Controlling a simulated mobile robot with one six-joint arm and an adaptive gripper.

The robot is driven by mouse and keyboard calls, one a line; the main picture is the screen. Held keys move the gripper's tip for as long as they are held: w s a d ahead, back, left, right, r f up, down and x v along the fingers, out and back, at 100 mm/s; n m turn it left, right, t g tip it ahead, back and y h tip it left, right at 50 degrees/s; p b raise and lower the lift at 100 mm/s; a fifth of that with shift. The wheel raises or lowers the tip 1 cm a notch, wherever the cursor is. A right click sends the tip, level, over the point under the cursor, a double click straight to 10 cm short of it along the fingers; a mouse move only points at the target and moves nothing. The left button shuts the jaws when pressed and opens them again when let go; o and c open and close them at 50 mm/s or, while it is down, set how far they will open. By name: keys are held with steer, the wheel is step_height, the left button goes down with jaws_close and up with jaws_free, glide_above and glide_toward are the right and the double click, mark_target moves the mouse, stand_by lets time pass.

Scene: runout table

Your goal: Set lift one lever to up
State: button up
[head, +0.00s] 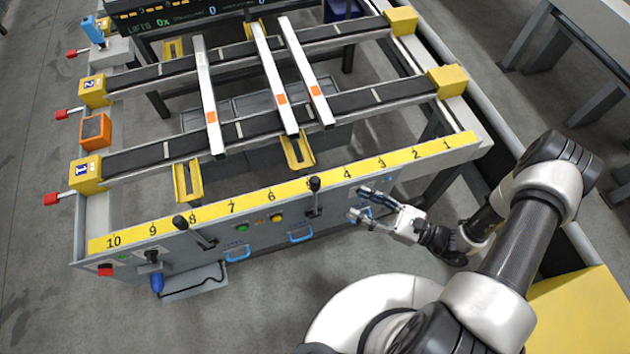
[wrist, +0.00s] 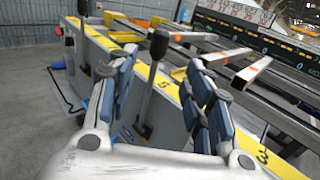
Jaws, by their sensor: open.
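One lever (head: 315,198) with a black knob stands on the front panel near numbers 4 and 5. In the wrist view this lever (wrist: 150,88) rises beside the 5, between my finger lines and ahead of them. Another black-knobbed lever (head: 197,234) sits further left, near 8 and 9, and its shaft slants up to the left. I cannot read which lever is lift one. My gripper (head: 363,204) is open and empty, right of the nearer lever and apart from it in the head view. Its blue-padded fingers (wrist: 162,68) spread across the wrist view.
The panel has blue handles (head: 300,237), a green button (head: 242,226) and a yellow button (head: 277,217). White bars (head: 262,80) lie across the black conveyor rails. A red button (head: 105,270) is at the panel's left end. The grey floor before the panel is mostly clear.

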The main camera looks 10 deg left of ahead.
mark_target(315, 184)
steer(key=b+x, duration=0.1)
steer(key=x, duration=1.3)
steer(key=shift+a+r, duration=0.1)
steer(key=shift+a, duration=0.05)
steer(key=shift+c, duration=0.3)
jaws_close()
